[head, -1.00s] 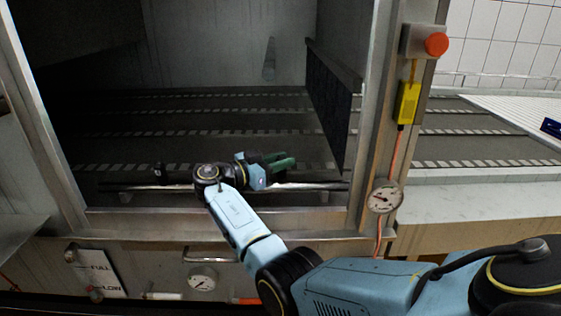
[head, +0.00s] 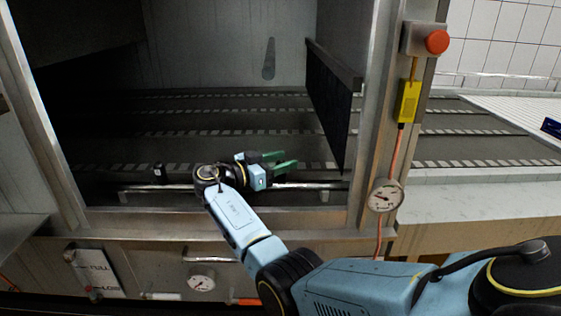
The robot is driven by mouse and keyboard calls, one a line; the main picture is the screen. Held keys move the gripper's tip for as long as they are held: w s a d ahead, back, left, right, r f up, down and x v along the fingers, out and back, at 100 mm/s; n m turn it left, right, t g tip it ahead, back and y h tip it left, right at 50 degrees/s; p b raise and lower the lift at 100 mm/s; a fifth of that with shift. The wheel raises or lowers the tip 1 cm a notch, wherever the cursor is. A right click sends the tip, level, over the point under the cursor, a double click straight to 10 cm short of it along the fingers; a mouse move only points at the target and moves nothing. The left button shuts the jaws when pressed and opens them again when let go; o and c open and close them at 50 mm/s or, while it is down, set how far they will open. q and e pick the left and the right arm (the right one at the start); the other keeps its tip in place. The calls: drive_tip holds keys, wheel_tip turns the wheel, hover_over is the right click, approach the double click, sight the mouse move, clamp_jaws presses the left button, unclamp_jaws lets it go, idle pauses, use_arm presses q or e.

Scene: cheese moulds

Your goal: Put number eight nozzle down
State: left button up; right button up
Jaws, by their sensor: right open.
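My right gripper (head: 287,160) has green fingers and is inside the steel machine's opening, just above and behind the right part of a horizontal metal pipe (head: 308,186). Its fingers point right and stand apart, with no object visible between them. A small dark block with a tiny pale mark (head: 159,173) stands at the left part of the pipe; I cannot tell if it is a nozzle. No number eight can be read on anything. My left gripper is out of view.
The opening has a steel frame (head: 364,130) on its right side. A dark hanging flap (head: 330,100) is right of the gripper. A slatted conveyor belt (head: 200,117) runs behind the pipe. A red button (head: 437,42) and a gauge (head: 385,196) sit on the frame.

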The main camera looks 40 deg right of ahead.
drive_tip(key=shift+r, duration=0.25)
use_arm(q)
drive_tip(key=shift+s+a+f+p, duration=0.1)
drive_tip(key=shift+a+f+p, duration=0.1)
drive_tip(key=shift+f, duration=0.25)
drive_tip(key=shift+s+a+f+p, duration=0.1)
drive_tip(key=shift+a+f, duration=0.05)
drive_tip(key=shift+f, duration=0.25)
use_arm(e)
drive_tip(key=w+a, duration=0.1)
drive_tip(key=a, duration=0.6)
drive_tip(key=shift+a, duration=0.2)
drive_tip(key=shift+w, duration=0.1)
